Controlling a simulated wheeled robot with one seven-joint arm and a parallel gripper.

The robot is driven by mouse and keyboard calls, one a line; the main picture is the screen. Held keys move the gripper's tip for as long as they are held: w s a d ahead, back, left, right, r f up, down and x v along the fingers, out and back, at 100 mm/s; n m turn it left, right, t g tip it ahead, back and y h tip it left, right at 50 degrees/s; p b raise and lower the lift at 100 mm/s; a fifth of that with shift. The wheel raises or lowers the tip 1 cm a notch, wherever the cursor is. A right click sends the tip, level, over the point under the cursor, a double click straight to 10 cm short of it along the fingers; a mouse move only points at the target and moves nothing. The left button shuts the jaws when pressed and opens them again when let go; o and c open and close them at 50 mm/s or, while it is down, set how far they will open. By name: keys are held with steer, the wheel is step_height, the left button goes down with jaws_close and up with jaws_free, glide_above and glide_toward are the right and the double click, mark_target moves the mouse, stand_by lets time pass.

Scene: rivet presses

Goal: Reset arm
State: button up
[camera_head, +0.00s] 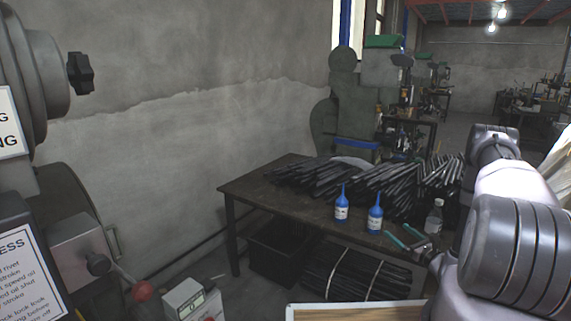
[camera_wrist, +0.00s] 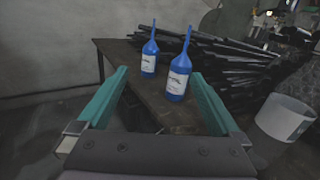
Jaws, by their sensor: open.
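My gripper (camera_head: 407,240) is at the lower right of the head view, in front of the table's near edge. Its two teal fingers stand wide apart in the wrist view (camera_wrist: 160,100), with nothing held between them. My arm fills the right side of the head view. Two blue bottles with pointed nozzles and white labels stand upright on the table: a left bottle (camera_head: 341,205) and a right bottle (camera_head: 375,217). In the wrist view the left bottle (camera_wrist: 149,56) and the right bottle (camera_wrist: 178,76) appear beyond the fingers, apart from them.
A dark table (camera_head: 250,187) bears piles of black rods (camera_head: 370,182) and a clear bottle (camera_head: 434,216). A black crate (camera_head: 275,258) and bundled rods (camera_head: 350,276) lie beneath. A press (camera_head: 80,240) stands at left. A white bucket (camera_wrist: 285,117) is right in the wrist view.

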steer(key=a+r+n+g+y, duration=0.45)
steer(key=a+r+n, duration=0.2)
steer(key=r, duration=0.55)
steer(key=a+r+n+g+y, duration=0.45)
steer(key=a+r, duration=0.25)
steer(key=r, duration=0.5)
steer(key=s+a+r+n+g+h, duration=0.3)
steer(key=s+a+r+n+g, duration=0.4)
steer(key=s+r+n, duration=0.35)
steer(key=s+d+r+n+t+h, duration=0.2)
steer(key=s+r+t+h, duration=0.1)
steer(key=s+r+h, duration=0.2)
steer(key=s+d+r+n+t+h, duration=0.2)
steer(key=s+r+h, duration=0.4)
steer(key=s+r, duration=0.3)
steer(key=s+n+t, duration=0.1)
steer(key=s, duration=0.3)
steer(key=shift+s+d+r, duration=0.15)
steer(key=shift+s+r, duration=0.05)
steer(key=shift+s, duration=0.05)
